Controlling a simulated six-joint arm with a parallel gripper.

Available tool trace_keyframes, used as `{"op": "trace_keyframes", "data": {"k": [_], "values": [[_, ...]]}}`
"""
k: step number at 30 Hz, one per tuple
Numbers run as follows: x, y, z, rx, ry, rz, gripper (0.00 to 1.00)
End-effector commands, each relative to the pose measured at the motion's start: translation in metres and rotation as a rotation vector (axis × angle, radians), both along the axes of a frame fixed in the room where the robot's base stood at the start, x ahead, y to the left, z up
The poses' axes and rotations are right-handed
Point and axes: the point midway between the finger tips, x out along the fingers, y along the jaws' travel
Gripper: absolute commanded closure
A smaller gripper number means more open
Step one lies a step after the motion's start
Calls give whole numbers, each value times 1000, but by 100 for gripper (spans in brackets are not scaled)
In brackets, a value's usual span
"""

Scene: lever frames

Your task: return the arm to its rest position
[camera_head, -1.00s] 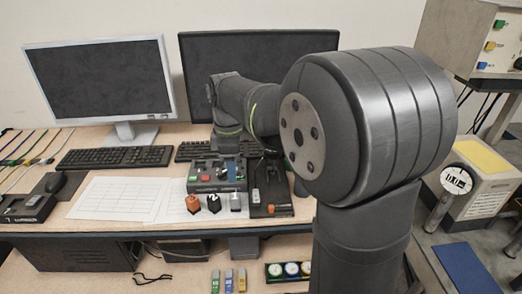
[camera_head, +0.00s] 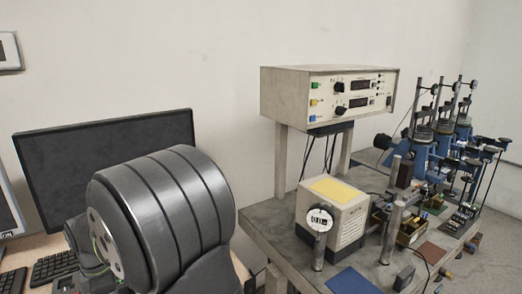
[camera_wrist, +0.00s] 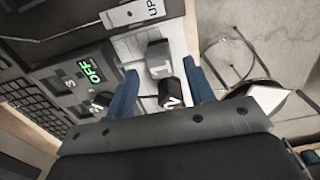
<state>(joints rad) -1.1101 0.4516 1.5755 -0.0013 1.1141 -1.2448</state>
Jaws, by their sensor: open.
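My gripper (camera_wrist: 162,76) shows in the wrist view as two blue fingers standing apart, with a clear gap between them. In that gap a grey knob (camera_wrist: 158,58) and a black knob with a white mark (camera_wrist: 171,95) are visible. I cannot tell how far they are from the fingers; neither is gripped. A dark panel (camera_wrist: 62,82) with a green OFF label (camera_wrist: 91,70) lies left of the fingers. In the head view only my thick dark arm joint shows at lower left; the gripper is out of that picture.
In the head view, a grey bench (camera_head: 268,222) to the right carries a cream box with a yellow top (camera_head: 340,205), a round gauge (camera_head: 319,220) and blue stands (camera_head: 425,150). A control box (camera_head: 325,95) stands above it. A dark monitor (camera_head: 105,150) is behind my arm.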

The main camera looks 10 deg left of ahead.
Motion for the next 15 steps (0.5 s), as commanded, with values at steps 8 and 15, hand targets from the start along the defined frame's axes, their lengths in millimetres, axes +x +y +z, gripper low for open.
{"op": "trace_keyframes", "data": {"k": [8,15], "values": [[0,0,7,0,0,0,51],[0,0,5,-1,1,0,51]]}}
